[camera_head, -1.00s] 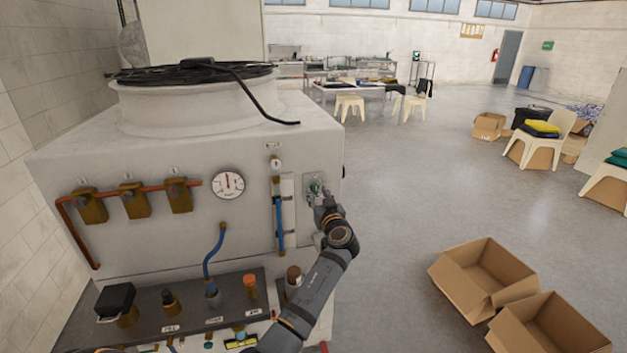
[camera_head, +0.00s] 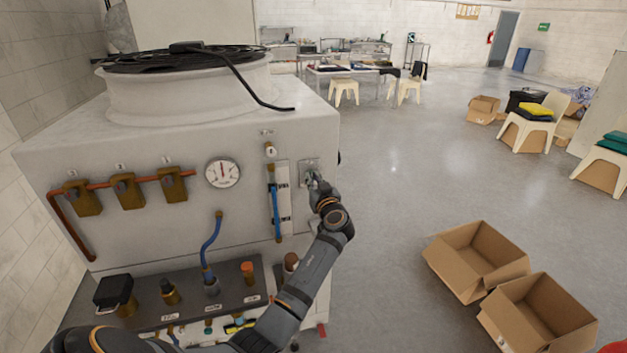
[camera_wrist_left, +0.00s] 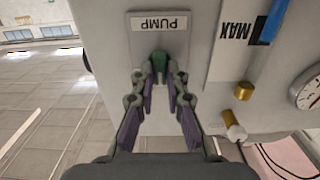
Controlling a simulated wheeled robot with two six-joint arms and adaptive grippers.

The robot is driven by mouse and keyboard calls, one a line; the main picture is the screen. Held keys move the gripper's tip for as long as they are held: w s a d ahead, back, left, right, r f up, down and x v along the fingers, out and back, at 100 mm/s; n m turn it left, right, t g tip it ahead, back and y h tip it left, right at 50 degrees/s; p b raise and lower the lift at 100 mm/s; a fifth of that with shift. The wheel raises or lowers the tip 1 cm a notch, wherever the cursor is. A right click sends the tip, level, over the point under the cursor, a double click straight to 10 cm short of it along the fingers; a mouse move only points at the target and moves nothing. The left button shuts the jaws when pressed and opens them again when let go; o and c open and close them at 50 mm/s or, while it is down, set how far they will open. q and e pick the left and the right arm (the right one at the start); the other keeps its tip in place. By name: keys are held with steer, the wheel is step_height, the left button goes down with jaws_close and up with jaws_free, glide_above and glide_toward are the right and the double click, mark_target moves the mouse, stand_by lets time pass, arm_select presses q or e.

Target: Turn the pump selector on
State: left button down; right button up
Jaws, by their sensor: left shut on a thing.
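The pump selector is a small green knob (camera_wrist_left: 158,62) on a grey plate labelled PUMP (camera_wrist_left: 160,22), upside down in the left wrist view. In the head view the plate (camera_head: 308,166) is at the right end of the machine's front panel. My left gripper (camera_wrist_left: 159,78) is at the knob, its fingertips closed in on the knob's two sides. In the head view the left gripper (camera_head: 313,182) reaches up to the plate and hides most of the knob. The knob's exact angle is hard to tell. My right gripper is not in view.
Left of the plate are a blue tube gauge (camera_head: 276,212), marked MAX in the wrist view, and a round dial (camera_head: 222,173). Valves on a copper pipe (camera_head: 124,191) are further left. Cardboard boxes (camera_head: 476,261) lie on the floor at right, with open floor between.

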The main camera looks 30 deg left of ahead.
arm_select(q)
steer(key=m+b, duration=0.2)
steer(key=m, duration=0.2)
steer(key=shift+m+b, duration=0.3)
steer(key=m, duration=0.2)
steer(key=shift+w+m, duration=0.1)
steer(key=shift+m, duration=0.3)
steer(key=m, duration=0.4)
steer(key=shift+d+m, duration=0.1)
steer(key=shift+m, duration=0.2)
steer(key=m+p, duration=0.1)
steer(key=m, duration=0.2)
steer(key=shift+m+p, duration=0.5)
steer(key=shift+m, duration=0.9)
steer(key=shift+f, duration=0.1)
